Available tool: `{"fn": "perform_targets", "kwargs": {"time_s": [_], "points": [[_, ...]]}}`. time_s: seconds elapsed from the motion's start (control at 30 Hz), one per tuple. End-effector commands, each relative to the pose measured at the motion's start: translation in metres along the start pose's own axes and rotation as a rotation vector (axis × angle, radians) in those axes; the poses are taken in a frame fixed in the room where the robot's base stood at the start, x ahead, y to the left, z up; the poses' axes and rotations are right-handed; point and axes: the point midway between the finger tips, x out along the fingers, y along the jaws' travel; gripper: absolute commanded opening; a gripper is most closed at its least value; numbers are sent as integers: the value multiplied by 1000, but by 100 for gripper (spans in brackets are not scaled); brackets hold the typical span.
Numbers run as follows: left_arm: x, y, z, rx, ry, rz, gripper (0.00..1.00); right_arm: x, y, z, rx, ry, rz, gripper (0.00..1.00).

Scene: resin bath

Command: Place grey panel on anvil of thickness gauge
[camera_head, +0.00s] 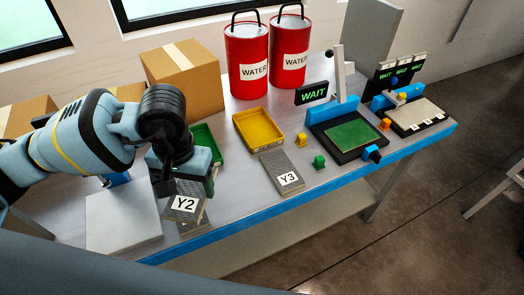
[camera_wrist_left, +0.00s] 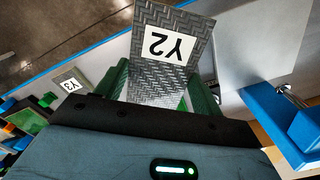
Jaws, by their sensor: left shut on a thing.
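My left gripper (camera_head: 184,188) is shut on a grey textured panel (camera_head: 184,214) labelled Y2, which hangs over the front left of the bench. The panel (camera_wrist_left: 160,81) also shows between the green fingers in the left wrist view. Part of another grey panel (camera_head: 194,228) shows below it. A grey panel labelled Y3 (camera_head: 281,170) lies near the bench middle. A blue stand with a pale plate (camera_head: 122,222) is left of the gripper; its blue part (camera_wrist_left: 272,105) shows with a metal pin in the wrist view. I cannot tell which device is the thickness gauge. My right gripper is out of view.
A yellow tray (camera_head: 258,131) and a green tray (camera_head: 207,139) stand behind the panels. A device with a green pad (camera_head: 352,133) and a WAIT display (camera_head: 312,93) stands at right. Red water buckets (camera_head: 247,52) and cardboard boxes (camera_head: 182,68) line the back.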

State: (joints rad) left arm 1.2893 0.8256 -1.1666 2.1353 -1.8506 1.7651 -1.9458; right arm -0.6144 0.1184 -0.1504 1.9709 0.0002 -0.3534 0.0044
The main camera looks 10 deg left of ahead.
Motion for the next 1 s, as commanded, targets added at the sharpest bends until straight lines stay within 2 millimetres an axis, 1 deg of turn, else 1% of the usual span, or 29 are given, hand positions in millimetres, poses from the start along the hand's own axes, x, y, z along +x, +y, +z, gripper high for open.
{"fn": "perform_targets", "kwargs": {"time_s": [0.03, 0.1, 0.23, 0.3, 0.37, 0.47, 0.6, 0.77, 0.87, 0.97, 1.0], "points": [[16, 12, 5, 22, -22, 0, 43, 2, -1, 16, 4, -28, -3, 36], [30, 29, 13, 54, -35, -2, 43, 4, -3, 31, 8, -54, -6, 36], [51, 62, 29, 109, -40, -5, 43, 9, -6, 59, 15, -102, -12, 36], [57, 77, 37, 133, -35, -3, 43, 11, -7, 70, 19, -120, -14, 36], [61, 87, 42, 149, -26, 0, 43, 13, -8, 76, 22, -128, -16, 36], [63, 100, 49, 166, -13, 4, 43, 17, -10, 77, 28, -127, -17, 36], [63, 107, 54, 174, -1, 6, 43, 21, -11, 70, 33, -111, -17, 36], [61, 108, 53, 173, 3, 5, 43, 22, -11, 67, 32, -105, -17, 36], [62, 105, 44, 170, 3, 4, 43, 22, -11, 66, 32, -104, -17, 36], [63, 98, 26, 166, 3, 2, 43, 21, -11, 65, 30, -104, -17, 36], [64, 95, 17, 165, 3, 2, 43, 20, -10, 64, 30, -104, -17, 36]]}}
